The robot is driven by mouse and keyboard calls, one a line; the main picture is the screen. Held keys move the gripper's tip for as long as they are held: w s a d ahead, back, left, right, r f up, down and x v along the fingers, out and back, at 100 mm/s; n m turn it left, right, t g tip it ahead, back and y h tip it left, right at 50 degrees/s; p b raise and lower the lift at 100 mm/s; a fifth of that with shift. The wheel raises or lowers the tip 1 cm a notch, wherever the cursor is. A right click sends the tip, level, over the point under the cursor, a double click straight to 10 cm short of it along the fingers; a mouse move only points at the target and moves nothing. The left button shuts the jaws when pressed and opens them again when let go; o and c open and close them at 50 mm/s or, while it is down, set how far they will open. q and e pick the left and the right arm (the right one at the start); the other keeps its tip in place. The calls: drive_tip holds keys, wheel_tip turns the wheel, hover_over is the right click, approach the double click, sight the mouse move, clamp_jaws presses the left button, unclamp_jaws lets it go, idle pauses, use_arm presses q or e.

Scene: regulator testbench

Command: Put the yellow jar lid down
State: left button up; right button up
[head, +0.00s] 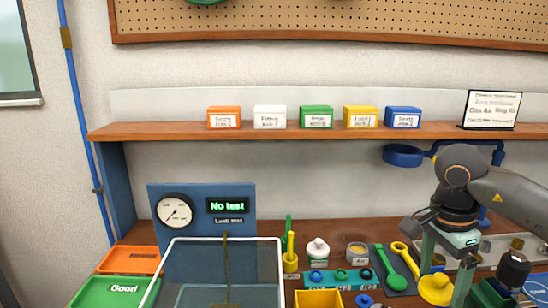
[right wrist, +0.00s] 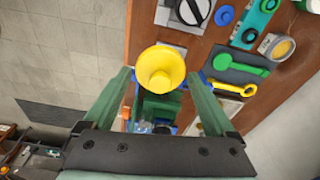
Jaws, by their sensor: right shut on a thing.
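My right gripper (head: 447,285) comes in from the right and points down over the right part of the bench. It is shut on the yellow jar lid (head: 435,289), a round, stepped yellow piece between its fingers. In the right wrist view the lid (right wrist: 160,69) sits between the fingertips of the right gripper (right wrist: 160,78), its wide round face toward the camera. I cannot tell whether the lid touches anything below it. My left gripper is not in view.
Green and yellow spanners (head: 391,272) lie on a dark mat left of the gripper. A black-topped device (head: 513,270) stands close on its right. A white jar (head: 318,250), a yellow bin (head: 318,299) and a clear-walled box (head: 283,270) are further left. A shelf (head: 300,131) runs above.

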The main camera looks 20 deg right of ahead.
drive_tip(key=w+a+n, duration=0.1)
drive_tip(key=w+a+f+n, duration=0.1)
drive_tip(key=n, duration=0.1)
drive_tip(key=shift+a+f+p, duration=0.1)
drive_tip(key=shift+a+p, duration=0.2)
drive_tip(key=shift+a, duration=0.05)
drive_tip(key=a+f+n+p, duration=0.1)
drive_tip(key=a+f+n, duration=0.1)
drive_tip(key=a+n, duration=0.3)
drive_tip(key=a+f+n+t+y+p, duration=0.1)
drive_tip(key=a+f+n, duration=0.1)
drive_tip(key=a+n, duration=0.4)
drive_tip(key=w+a+f+n+p, duration=0.1)
drive_tip(key=a+f+n, duration=0.1)
drive_tip(key=a+n, duration=0.4)
drive_tip(key=shift+a+t, duration=0.3)
drive_tip(key=shift+a, duration=0.55)
